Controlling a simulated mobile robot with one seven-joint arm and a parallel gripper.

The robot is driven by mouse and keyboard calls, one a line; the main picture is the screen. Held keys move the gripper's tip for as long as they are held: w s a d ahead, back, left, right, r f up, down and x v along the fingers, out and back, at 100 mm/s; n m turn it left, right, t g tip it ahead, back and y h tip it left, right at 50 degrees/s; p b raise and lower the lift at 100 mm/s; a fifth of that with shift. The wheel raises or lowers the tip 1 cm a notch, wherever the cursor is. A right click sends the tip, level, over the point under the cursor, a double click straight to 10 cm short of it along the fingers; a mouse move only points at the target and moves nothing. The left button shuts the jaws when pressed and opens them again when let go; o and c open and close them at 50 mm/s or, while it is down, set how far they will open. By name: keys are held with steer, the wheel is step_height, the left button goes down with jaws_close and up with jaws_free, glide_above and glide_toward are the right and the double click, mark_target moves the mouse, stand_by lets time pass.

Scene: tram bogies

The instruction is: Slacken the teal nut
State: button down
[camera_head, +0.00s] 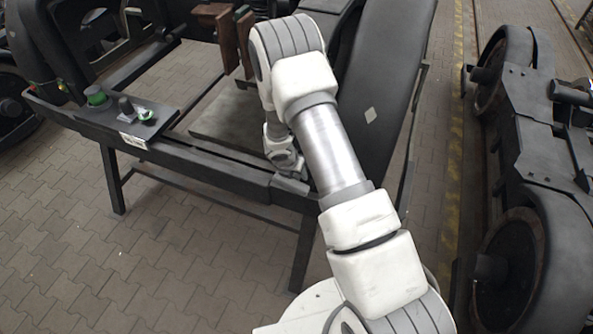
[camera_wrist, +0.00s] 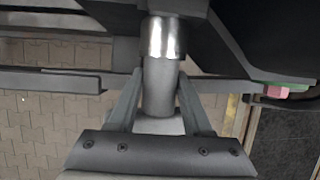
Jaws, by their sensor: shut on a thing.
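My gripper (camera_wrist: 160,82) is shut on a grey cylindrical piece (camera_wrist: 158,98) with a shiny metal end (camera_wrist: 163,38). The fingers press on both sides of its grey part. The metal end points away from my palm, toward dark metalwork; I cannot tell whether it touches anything. In the head view my arm reaches down to the dark frame, and the fingertips cannot be made out. No nut is clearly teal. A dark green capped part (camera_head: 96,95) and a small green ring (camera_head: 147,115) sit on the frame's left plate, away from my gripper.
The dark bogie frame (camera_head: 160,165) stands on legs over paving. A large dark curved part (camera_head: 385,85) rises right beside my arm. Brown blocks (camera_head: 222,25) stand behind. Another bogie with wheels (camera_head: 515,255) is at right. Paving (camera_head: 80,250) is open at front left.

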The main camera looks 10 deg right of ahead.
mark_target(291, 188)
steer(key=shift+r+p, duration=0.15)
steer(key=shift+p, duration=1.3)
steer(key=shift+g+h, duration=0.3)
steer(key=shift+n+g+h, duration=0.3)
steer(key=shift+g+h, duration=0.2)
steer(key=shift+h, duration=0.3)
steer(key=shift+f, duration=0.25)
steer(key=shift+r+g+h, duration=0.15)
steer(key=shift+g+h, duration=0.15)
steer(key=shift+h, duration=0.2)
steer(key=shift+s, duration=0.1)
steer(key=shift+s+a+b, duration=0.15)
steer(key=shift+s+a, duration=0.75)
steer(key=shift+s, duration=0.3)
steer(key=shift+s+a+b, duration=0.15)
steer(key=shift+s+a, duration=0.7)
steer(key=shift+s, duration=0.35)
steer(key=shift+d, duration=0.1)
